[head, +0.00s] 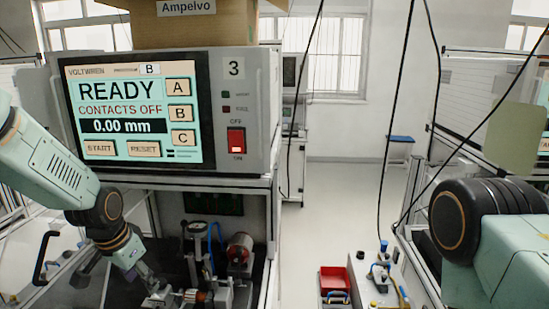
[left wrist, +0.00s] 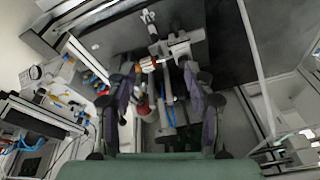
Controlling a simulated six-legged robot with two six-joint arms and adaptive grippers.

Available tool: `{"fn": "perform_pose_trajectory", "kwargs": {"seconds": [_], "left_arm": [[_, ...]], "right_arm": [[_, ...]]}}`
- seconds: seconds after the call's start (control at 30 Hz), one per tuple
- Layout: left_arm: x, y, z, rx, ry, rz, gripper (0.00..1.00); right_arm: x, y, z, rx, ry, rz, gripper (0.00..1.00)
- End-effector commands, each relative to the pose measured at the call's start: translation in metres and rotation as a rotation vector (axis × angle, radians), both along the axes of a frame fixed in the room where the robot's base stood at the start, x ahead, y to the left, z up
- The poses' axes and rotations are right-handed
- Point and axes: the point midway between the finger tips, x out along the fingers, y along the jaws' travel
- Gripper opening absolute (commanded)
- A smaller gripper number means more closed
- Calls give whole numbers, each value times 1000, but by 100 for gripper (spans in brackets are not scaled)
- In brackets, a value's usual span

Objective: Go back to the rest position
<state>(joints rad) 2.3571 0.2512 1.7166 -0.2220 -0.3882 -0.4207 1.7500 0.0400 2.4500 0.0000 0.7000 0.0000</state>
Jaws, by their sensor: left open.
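My left arm comes in from the left in the head view. Its gripper (head: 158,292) points down at the bench below the tester, near the picture's bottom edge. In the left wrist view the two dark fingers of the left gripper (left wrist: 163,85) stand apart, with no object clearly held between them. Beyond them is a metal fixture (left wrist: 178,50) with an orange-red part. My right arm shows at the right edge of the head view, but its gripper is out of the picture.
The tester (head: 225,120) reads READY, CONTACTS OFF, 0.00 mm, and has a red switch (head: 236,140). A cardboard box (head: 235,28) sits on it. Below stands a fixture with a red cylinder (head: 240,248). A red bin (head: 334,280) is at bottom centre. The middle floor is clear.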

Motion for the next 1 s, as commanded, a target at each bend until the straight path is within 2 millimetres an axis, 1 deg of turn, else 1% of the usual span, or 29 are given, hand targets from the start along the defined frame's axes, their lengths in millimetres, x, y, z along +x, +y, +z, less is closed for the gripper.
{"fn": "perform_pose_trajectory", "kwargs": {"seconds": [0.07, 0.17, 0.2, 0.27, 0.3, 0.37, 0.4, 0.47, 0.5, 0.57, 0.6, 0.67, 0.7, 0.77, 0.8, 0.87, 0.9, 1.0], "left_arm": [[-3, -8, -16, -24, -34, 44, 53], [-13, -20, -47, -62, -80, 118, 53], [-21, -26, -67, -78, -92, 153, 53], [-37, -33, -99, -98, -104, 204, 53], [-50, -39, -121, -114, -110, 235, 53], [-72, -45, -155, -129, -111, 286, 53], [-87, -48, -175, -136, -109, 317, 53], [-111, -52, -204, -141, -101, 359, 53], [-127, -54, -221, -143, -93, 385, 53], [-153, -56, -247, -140, -76, 415, 53], [-170, -57, -262, -136, -62, 432, 53], [-196, -59, -284, -127, -37, 456, 53], [-214, -60, -298, -120, -18, 465, 53], [-241, -60, -319, -106, 17, 474, 53], [-259, -61, -331, -94, 44, 479, 53], [-286, -62, -349, -76, 92, 476, 53], [-304, -62, -360, -63, 127, 473, 53], [-337, -63, -382, -41, 200, 462, 53]], "right_arm": [[0, 0, -5, 0, 0, 0, 40], [0, 0, -16, 0, 0, 0, 40], [0, 0, -23, 0, 0, 0, 40], [0, 0, -35, 0, 0, 0, 40], [0, 0, -45, 0, 0, 0, 40], [0, 0, -59, 0, 0, 0, 40], [0, 0, -67, 0, 0, 0, 40], [0, 0, -80, 0, 0, 0, 40], [0, 0, -89, 0, 0, 0, 40], [0, 0, -101, 0, 0, 0, 40], [0, 0, -109, 0, 0, 0, 40], [0, 0, -122, 0, 0, 0, 40], [0, 0, -130, 0, 0, 0, 40], [0, 0, -142, 0, 0, 0, 40], [0, 0, -150, 0, 0, 0, 40], [0, 0, -162, 0, 0, 0, 40], [0, 0, -169, 0, 0, 0, 40], [0, 0, -185, 0, 0, 0, 40]]}}
